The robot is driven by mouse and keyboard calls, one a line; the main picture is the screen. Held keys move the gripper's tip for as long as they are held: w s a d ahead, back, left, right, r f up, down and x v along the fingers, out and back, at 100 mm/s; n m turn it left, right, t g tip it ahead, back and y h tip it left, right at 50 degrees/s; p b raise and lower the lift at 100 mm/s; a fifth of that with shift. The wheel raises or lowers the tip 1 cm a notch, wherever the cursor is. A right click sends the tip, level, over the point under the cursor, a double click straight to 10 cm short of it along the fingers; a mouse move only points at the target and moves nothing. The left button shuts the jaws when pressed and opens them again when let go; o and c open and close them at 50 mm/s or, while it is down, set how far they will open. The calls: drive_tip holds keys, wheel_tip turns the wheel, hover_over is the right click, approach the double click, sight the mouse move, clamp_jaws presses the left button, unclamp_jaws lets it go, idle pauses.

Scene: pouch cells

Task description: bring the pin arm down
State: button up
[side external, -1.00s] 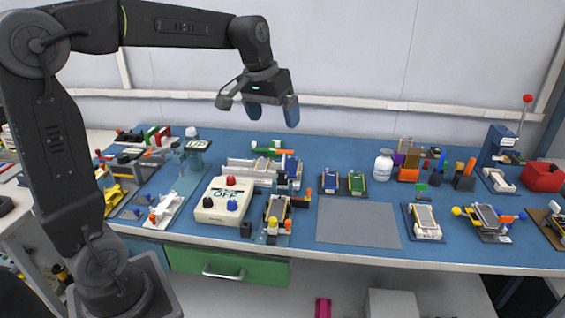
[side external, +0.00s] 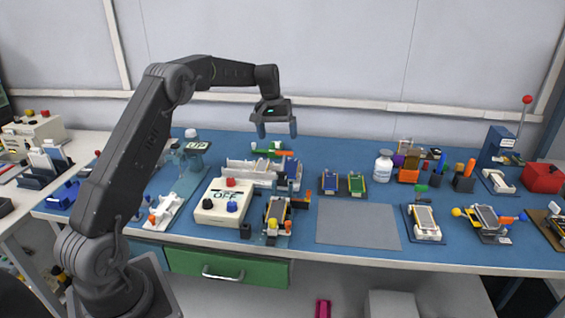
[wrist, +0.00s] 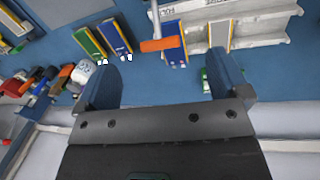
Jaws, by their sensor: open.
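A lever with a grey rod and an orange handle (wrist: 160,44) shows in the wrist view; it looks like the pin arm, though I cannot be sure. Its orange handle (side external: 284,153) shows in the side view, raised above the white folding fixture (side external: 250,172), which is also in the wrist view (wrist: 253,27). My gripper (side external: 277,130) is open and empty, above the far part of the bench behind the handle. In the wrist view the handle is beyond and between my two blue fingertips (wrist: 164,78), apart from both. The lever's hinge is not clear.
A green piece (wrist: 209,82) is near one finger. A white box with buttons (side external: 222,205) is in front. A grey mat (side external: 357,224) is bare.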

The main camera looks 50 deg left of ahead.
sight(283, 161)
drive_tip(key=f, duration=0.3)
drive_tip(key=d+f, duration=0.1)
drive_tip(key=f, duration=0.3)
drive_tip(key=w+f, duration=0.1)
drive_tip(key=f, duration=0.2)
drive_tip(key=shift+d+f, duration=0.15)
drive_tip(key=shift+f, duration=0.05)
drive_tip(key=shift+c, duration=0.4)
